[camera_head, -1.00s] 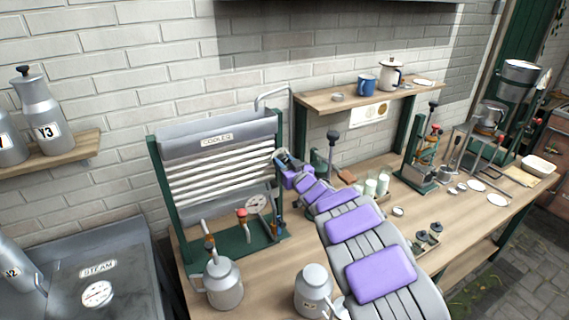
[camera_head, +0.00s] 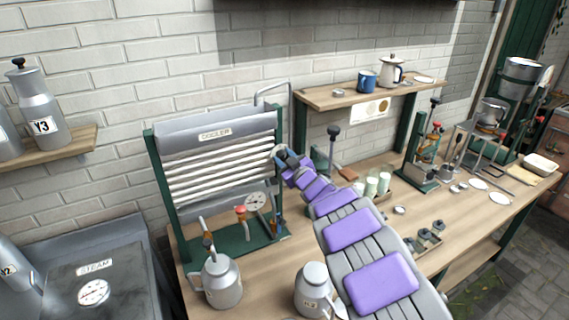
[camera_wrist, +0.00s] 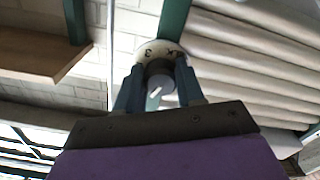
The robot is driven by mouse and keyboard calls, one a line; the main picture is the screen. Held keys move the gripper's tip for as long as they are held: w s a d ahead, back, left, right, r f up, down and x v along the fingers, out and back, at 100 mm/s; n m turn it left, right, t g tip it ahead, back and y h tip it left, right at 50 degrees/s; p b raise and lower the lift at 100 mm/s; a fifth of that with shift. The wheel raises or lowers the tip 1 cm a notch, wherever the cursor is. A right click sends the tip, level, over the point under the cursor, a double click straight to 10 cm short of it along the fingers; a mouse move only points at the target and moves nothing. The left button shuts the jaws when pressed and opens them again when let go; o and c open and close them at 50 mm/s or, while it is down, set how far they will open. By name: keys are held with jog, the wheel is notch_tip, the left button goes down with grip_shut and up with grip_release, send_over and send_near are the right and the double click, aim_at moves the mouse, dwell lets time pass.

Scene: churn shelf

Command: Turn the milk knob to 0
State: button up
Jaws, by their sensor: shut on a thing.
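The milk knob (camera_wrist: 159,70) is a dark grey round knob with a white pointer line, in front of a pale round dial (camera_wrist: 168,48). The dial shows a "3" and part of some lettering; most of its marks are hidden. My gripper (camera_wrist: 160,76) has one dark blue finger on each side of the knob and is shut on it. In the head view my gripper (camera_head: 284,158) is at the right upright of the cooler (camera_head: 160,195), beside the white pipes, and mostly covers the knob. I cannot read the pointer's setting.
A pressure gauge (camera_head: 255,201) and a red-topped valve (camera_head: 240,212) sit low on the cooler. Cans (camera_head: 221,283) stand at the table front. A wooden shelf (camera_head: 345,96) with a blue mug (camera_head: 367,81) is to the right.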

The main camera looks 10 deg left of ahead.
jog(key=shift+f+n+b, duration=0.1)
jog(key=shift+n+b, duration=1.2)
jog(key=shift+n, duration=0.8)
jog(key=o, duration=1)
jog(key=shift+a, duration=0.1)
jog(key=shift+o, duration=0.2)
jog(key=shift+s, duration=0.1)
jog(key=shift+s+d, duration=0.4)
jog(key=shift+d, duration=0.05)
jog(key=p+v, duration=0.2)
jog(key=v, duration=1.4)
jog(key=shift+p, duration=0.3)
jog(key=shift+a, duration=0.1)
